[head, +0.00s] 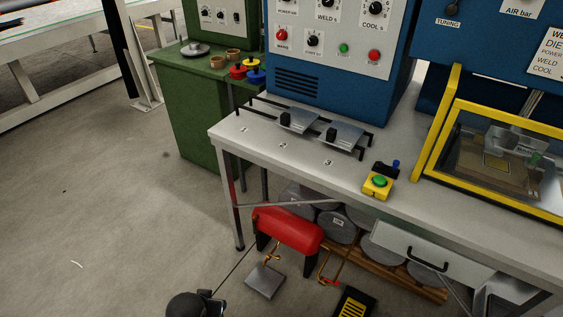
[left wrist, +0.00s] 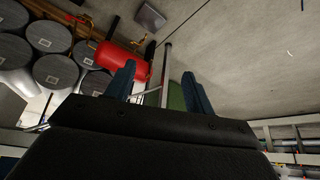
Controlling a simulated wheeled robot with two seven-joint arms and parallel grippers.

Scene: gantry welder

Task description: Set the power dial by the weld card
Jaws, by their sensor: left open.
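The power dial (head: 286,3) is on the pale control panel of the blue welder at the top of the head view, partly cut off by the frame's edge. Its setting cannot be read. The white weld card (head: 548,52) is on the blue panel at the far right, cut off by the edge; words such as POWER, WELD and COOL show, but no values. My left gripper (left wrist: 160,88) shows in the left wrist view with its two blue fingers apart and nothing between them. It is away from the dial, which is not in that view. My right gripper is not in view.
The grey workbench (head: 250,155) carries two metal plates and a yellow box with a green button (head: 379,182). A yellow-framed guard (head: 490,155) stands at right. A red tank (head: 288,231) and several grey drums sit below. The floor at left is clear.

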